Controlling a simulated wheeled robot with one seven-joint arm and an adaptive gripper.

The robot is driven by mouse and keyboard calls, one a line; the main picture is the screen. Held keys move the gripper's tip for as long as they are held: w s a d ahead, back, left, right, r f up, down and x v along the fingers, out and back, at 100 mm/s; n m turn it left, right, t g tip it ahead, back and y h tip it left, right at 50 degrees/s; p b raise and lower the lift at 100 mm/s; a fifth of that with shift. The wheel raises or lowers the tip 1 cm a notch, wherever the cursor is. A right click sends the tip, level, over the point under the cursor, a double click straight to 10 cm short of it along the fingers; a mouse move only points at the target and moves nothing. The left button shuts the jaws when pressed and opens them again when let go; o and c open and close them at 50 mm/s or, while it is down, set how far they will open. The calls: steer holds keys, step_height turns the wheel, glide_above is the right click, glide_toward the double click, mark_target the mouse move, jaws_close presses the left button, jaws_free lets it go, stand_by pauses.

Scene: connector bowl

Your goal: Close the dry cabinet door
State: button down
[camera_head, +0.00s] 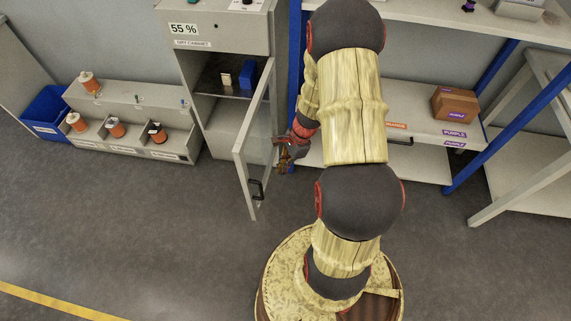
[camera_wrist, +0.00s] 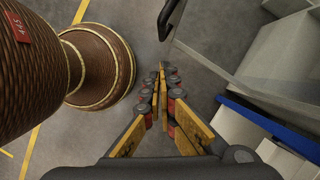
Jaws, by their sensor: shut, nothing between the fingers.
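The dry cabinet (camera_head: 223,33) has a "55 %" display and stands left of my arm in the head view. Its framed door (camera_head: 240,165) is open and swung out toward the front. A dark handle (camera_head: 258,189) sits low near the door's free edge. My gripper (camera_head: 281,160) is just right of the door, on its outer side, above the handle's height in the picture. In the wrist view the fingers (camera_wrist: 161,70) are together and empty, and the dark handle (camera_wrist: 166,18) shows beyond the tips. Whether the fingers touch the door I cannot tell.
A blue box (camera_head: 247,73) and a small beige item (camera_head: 225,80) stand on the cabinet shelf. Spool bins (camera_head: 145,139) and a blue bin (camera_head: 45,115) are to the left. A workbench with a brown box (camera_head: 455,103) is right. The floor before the door is clear.

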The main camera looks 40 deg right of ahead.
steer(key=w+a+f+b, duration=0.2)
steer(key=a+f, duration=0.1)
steer(key=a, duration=0.1)
steer(key=shift+a+f, duration=0.3)
steer(key=shift+a, duration=0.05)
steer(key=shift+a, duration=0.1)
